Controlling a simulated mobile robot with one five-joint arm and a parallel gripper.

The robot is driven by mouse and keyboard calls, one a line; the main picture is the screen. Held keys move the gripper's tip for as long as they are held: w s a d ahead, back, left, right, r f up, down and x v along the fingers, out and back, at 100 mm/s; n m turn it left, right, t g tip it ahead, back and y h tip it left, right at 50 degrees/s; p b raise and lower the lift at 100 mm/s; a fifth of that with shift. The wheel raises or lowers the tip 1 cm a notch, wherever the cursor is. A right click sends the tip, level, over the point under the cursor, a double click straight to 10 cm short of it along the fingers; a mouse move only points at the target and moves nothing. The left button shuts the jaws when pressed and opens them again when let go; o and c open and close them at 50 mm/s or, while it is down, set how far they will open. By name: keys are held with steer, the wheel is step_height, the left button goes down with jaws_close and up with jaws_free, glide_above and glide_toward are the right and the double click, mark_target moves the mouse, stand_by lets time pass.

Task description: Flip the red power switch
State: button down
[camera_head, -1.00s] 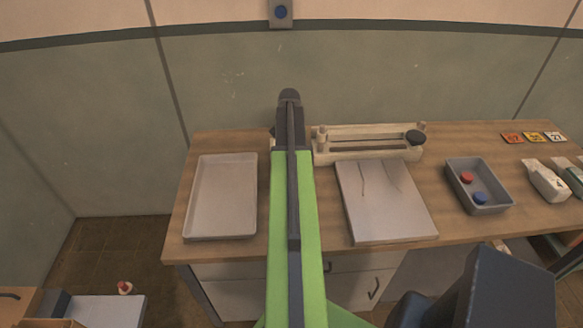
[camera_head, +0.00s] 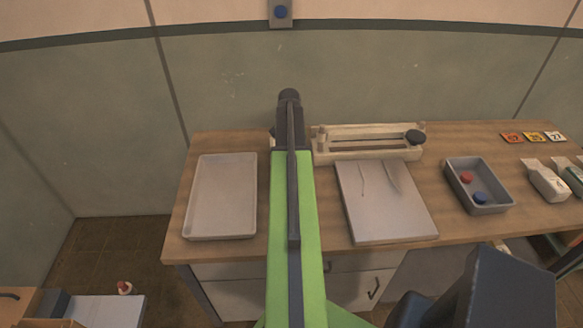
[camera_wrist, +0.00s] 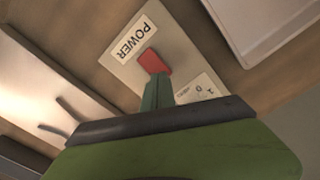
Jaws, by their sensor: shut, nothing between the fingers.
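The red power switch (camera_wrist: 153,61) shows in the wrist view on a pale plate (camera_wrist: 124,77) with a "POWER" label (camera_wrist: 132,38) and a second label bearing markings at its other end. My gripper (camera_wrist: 158,88) is shut and empty, its narrow green fingers pointing at the switch. The fingertips overlap the near edge of the switch in the picture; I cannot tell whether they touch it. In the head view my arm reaches over the table and hides the switch and its plate.
On the wooden table (camera_head: 450,226), a pale tray (camera_head: 222,197) lies left of my arm and a grey board (camera_head: 388,207) right of it. A cream frame with a black knob (camera_head: 416,137) stands behind the board. A grey bin (camera_head: 489,205) holds red and blue pieces.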

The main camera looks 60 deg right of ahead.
steer(key=shift+f+b, duration=1.25)
steer(key=shift+f, duration=0.05)
stand_by(0.4)
step_height(320, 180, up, 7)
steer(key=p, duration=0.7)
steer(key=shift+r, duration=0.1)
